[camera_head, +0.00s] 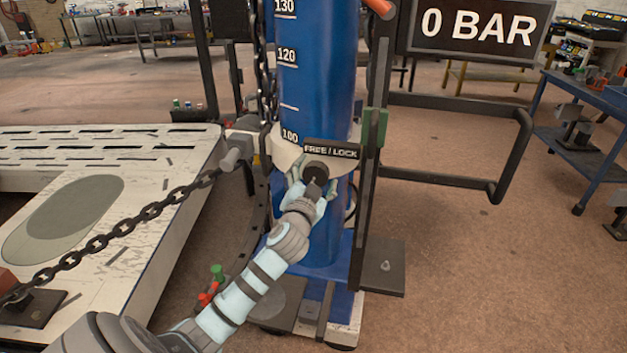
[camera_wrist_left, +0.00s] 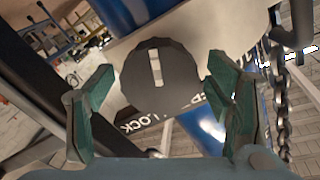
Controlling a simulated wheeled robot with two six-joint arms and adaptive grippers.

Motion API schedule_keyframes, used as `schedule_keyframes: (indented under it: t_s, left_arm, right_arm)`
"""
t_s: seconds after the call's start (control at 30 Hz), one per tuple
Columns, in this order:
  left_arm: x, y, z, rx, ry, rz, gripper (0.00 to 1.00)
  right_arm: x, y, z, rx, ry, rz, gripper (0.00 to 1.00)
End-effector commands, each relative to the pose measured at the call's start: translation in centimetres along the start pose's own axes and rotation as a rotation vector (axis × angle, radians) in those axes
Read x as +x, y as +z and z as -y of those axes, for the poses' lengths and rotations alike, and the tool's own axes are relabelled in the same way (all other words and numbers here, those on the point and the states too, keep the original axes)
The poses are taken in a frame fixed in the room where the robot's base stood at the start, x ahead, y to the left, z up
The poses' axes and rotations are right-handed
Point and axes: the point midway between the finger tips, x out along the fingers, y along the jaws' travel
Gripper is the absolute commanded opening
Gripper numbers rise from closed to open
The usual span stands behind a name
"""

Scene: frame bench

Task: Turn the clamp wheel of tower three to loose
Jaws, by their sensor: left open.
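The clamp wheel (camera_head: 316,172) is a dark round knob on the pale collar (camera_head: 284,150) around the blue tower, under a "FREE / LOCK" label (camera_head: 331,149). In the left wrist view the clamp wheel (camera_wrist_left: 160,78) shows a pale bar mark on its face. My left gripper (camera_head: 314,184) is at the knob in the head view. In the wrist view its green-padded fingers (camera_wrist_left: 160,95) stand apart on either side of the knob, with gaps showing. Part of the label is hidden behind the knob there. My right gripper is not in view.
A chain (camera_head: 150,212) runs from the collar side to the pale slotted bench (camera_head: 100,150) at left. A "0 BAR" display (camera_head: 478,27) hangs at upper right. A dark tube frame (camera_head: 500,187) juts right of the tower. The floor at lower right is clear.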

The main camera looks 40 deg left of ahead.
Motion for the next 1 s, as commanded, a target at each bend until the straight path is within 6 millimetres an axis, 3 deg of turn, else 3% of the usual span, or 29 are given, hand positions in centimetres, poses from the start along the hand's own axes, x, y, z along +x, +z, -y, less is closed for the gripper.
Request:
schedule_keyframes:
  t_s: [0.17, 0.4, 0.5, 1.0]
  left_arm:
    - [-3.1, 0.1, -0.1, 0.000, 0.003, -0.001, 0.73]
    - [-9.7, 0.1, -0.1, -0.001, 0.003, 0.002, 0.73]
    - [-11.2, 0.1, -0.1, -0.001, 0.002, 0.001, 0.73]
    - [-11.8, 0.0, 0.0, 0.000, 0.000, 0.001, 0.73]
  right_arm:
    - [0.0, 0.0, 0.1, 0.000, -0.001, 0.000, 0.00]
    - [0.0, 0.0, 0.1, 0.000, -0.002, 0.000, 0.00]
    - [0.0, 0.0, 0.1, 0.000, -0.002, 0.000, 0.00]
    - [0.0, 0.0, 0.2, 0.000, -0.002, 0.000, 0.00]
